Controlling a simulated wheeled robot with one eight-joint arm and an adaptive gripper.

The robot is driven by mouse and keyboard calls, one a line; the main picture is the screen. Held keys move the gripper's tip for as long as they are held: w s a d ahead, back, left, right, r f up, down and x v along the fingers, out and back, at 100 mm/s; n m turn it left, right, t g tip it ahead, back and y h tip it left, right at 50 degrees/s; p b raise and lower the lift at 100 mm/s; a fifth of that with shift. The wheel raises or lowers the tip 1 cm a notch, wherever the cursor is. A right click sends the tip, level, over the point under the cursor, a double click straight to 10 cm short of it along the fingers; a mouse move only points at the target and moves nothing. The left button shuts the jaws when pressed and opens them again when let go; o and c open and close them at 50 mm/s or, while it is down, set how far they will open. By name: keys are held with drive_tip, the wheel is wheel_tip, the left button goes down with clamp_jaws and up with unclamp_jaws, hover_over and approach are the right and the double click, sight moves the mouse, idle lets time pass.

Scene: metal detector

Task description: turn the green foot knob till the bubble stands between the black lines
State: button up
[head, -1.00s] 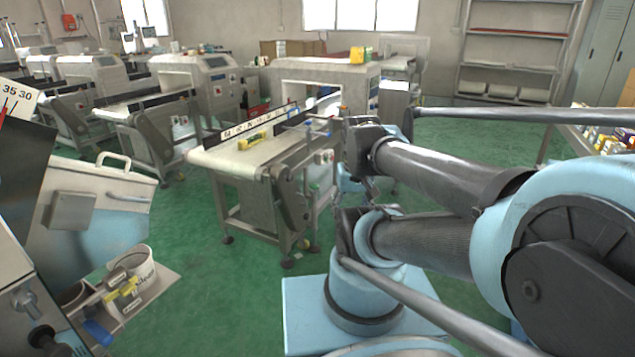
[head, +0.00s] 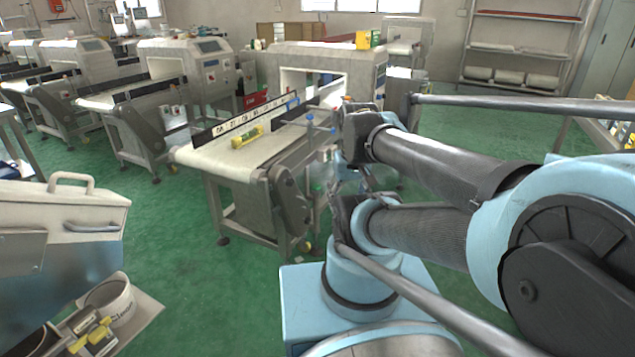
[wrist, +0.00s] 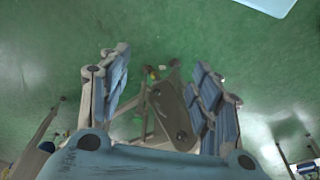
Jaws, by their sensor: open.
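A yellow spirit level (head: 247,137) lies on the pale belt of the nearest conveyor (head: 205,160) in the head view. Its bubble and black lines are too small to read. A small yellow-green spot at a conveyor foot, likely the green foot knob (head: 309,247), shows low on the right leg. In the wrist view my gripper (wrist: 162,78) is open, its blue-grey fingers wide apart with nothing held. Between and beyond them are a dark conveyor side plate (wrist: 175,110) and a small yellow-green spot (wrist: 153,73) near the floor. The fingers touch neither.
The conveyor runs into a grey metal detector housing (head: 335,62). Similar machines (head: 185,75) stand in a row at left. A steel cabinet (head: 65,220) and a white bucket (head: 112,300) are at near left. Green floor (head: 170,215) is open between cabinet and conveyor.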

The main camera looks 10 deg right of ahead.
drive_tip(key=w+r+n, duration=0.1)
drive_tip(key=w+r, duration=0.3)
drive_tip(key=w, duration=0.3)
drive_tip(key=w+r+n, duration=0.2)
drive_tip(key=w+r, duration=0.2)
drive_tip(key=w, duration=0.4)
drive_tip(key=n+g, duration=0.2)
drive_tip(key=n, duration=0.4)
hover_over(316, 185)
wheel_tip(316, 185, down, 21)
wheel_tip(316, 185, down, 16)
drive_tip(key=shift+s+f, duration=0.1)
drive_tip(key=shift+f, duration=0.1)
drive_tip(key=c, duration=1.1)
